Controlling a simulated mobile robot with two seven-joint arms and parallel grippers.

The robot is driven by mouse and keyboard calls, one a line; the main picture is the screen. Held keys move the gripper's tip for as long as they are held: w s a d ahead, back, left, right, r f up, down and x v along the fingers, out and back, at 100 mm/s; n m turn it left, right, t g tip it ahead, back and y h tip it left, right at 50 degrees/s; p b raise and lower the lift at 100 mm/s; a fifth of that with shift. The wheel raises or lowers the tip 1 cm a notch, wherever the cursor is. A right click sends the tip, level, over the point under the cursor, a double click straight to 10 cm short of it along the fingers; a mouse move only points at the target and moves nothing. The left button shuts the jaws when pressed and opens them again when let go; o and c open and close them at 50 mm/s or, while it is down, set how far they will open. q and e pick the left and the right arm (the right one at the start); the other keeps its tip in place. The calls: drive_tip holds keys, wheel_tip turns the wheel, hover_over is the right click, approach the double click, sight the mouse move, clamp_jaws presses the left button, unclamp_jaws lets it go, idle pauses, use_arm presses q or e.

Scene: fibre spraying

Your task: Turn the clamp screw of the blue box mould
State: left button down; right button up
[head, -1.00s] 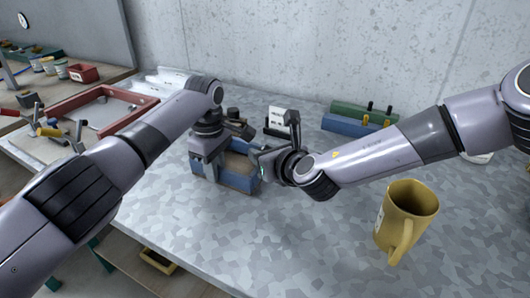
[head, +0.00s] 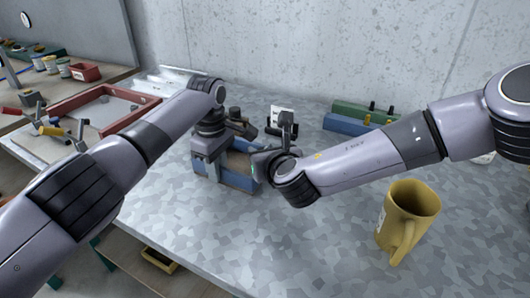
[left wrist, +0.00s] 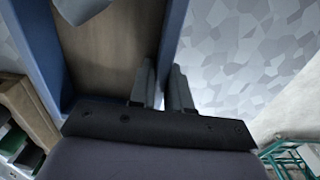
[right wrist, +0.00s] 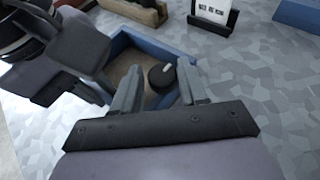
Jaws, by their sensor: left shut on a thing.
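The blue box mould (head: 240,181), with a brown inside, stands on the speckled table, partly hidden by my arms. My left gripper (head: 213,172) is shut on its side wall; in the left wrist view the fingers (left wrist: 164,85) straddle the blue wall (left wrist: 172,40). My right gripper is at the mould's right side, its fingertips hidden in the head view. In the right wrist view its fingers (right wrist: 160,75) are apart, with a round black knob with a pale mark (right wrist: 162,77), apparently the clamp screw, between and just beyond the tips. I cannot tell whether they touch it.
A yellow mug (head: 408,215) stands at the right. Green (head: 362,110) and blue (head: 352,126) blocks lie at the back, near a small white card in a dark holder (head: 281,118). A red-framed tray (head: 95,103) is at the left. The front middle of the table is clear.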

drive_tip(key=shift+o, duration=0.8)
drive_tip(key=shift+s+d, duration=0.1)
drive_tip(key=shift+s, duration=0.05)
drive_tip(key=shift+s+r, duration=0.15)
drive_tip(key=shift+s, duration=0.05)
use_arm(q)
drive_tip(key=shift+a, duration=0.1)
use_arm(e)
drive_tip(key=v, duration=1.1)
drive_tip(key=shift+r, duration=0.2)
use_arm(q)
drive_tip(key=c, duration=1)
unclamp_jaws()
wheel_tip(320, 180, up, 12)
